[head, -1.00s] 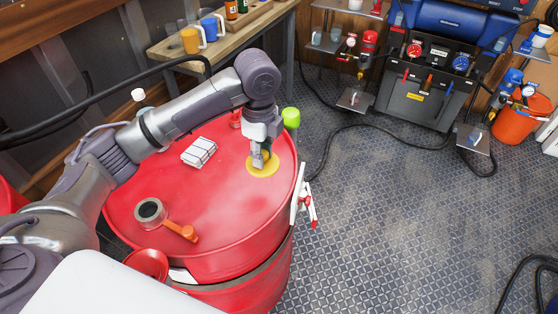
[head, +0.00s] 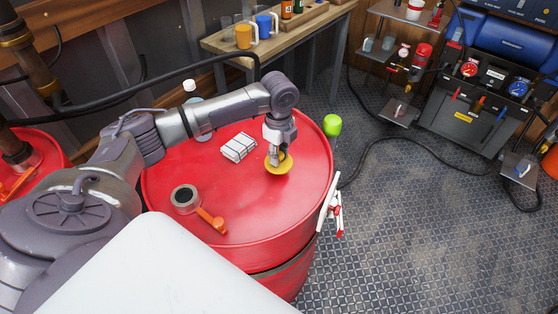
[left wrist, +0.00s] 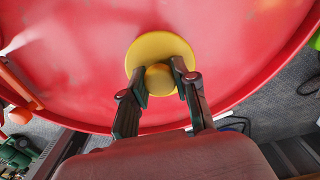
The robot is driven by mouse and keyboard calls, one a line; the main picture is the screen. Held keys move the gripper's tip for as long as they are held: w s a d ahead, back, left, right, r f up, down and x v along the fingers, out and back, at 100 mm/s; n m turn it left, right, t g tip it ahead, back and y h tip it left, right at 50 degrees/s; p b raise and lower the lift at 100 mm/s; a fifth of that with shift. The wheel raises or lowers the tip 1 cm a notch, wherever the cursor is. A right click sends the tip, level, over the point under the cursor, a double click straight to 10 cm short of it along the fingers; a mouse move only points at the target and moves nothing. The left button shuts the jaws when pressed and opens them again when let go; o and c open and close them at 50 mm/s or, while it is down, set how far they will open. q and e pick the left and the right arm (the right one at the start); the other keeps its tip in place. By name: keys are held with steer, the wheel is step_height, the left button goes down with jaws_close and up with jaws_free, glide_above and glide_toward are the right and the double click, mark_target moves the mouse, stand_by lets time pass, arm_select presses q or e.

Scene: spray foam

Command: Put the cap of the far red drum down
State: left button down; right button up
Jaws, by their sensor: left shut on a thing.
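A round yellow cap (head: 281,169) with a central knob is at the right part of the top of a red drum (head: 255,215). My left gripper (head: 273,158) is shut on the cap from above. In the left wrist view the cap (left wrist: 178,47) shows its knob between the two fingertips (left wrist: 162,82). I cannot tell whether the cap touches the drum top or hangs just above it. Another red drum (head: 50,155) stands at the left, partly hidden by my arm. My right gripper is not in view.
On the drum top lie a white bundle (head: 239,147), a dark roll (head: 185,198) and an orange-handled tool (head: 211,219). A white and red clamp (head: 331,205) hangs at its right rim. A green object (head: 332,125) is beside the rim.

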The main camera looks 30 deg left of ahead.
mark_target(279, 154)
arm_select(q)
step_height(279, 154, down, 3)
steer(key=shift+f+p, duration=0.2)
steer(key=shift+p, duration=0.15)
steer(key=shift+f, duration=0.1)
steer(key=shift+f, duration=0.1)
steer(key=c, duration=0.9)
jaws_free()
step_height(279, 154, up, 11)
steer(key=shift+f+b, duration=0.1)
steer(key=shift+b, duration=1)
steer(key=shift+r, duration=0.75)
steer(key=shift+s+f, duration=0.1)
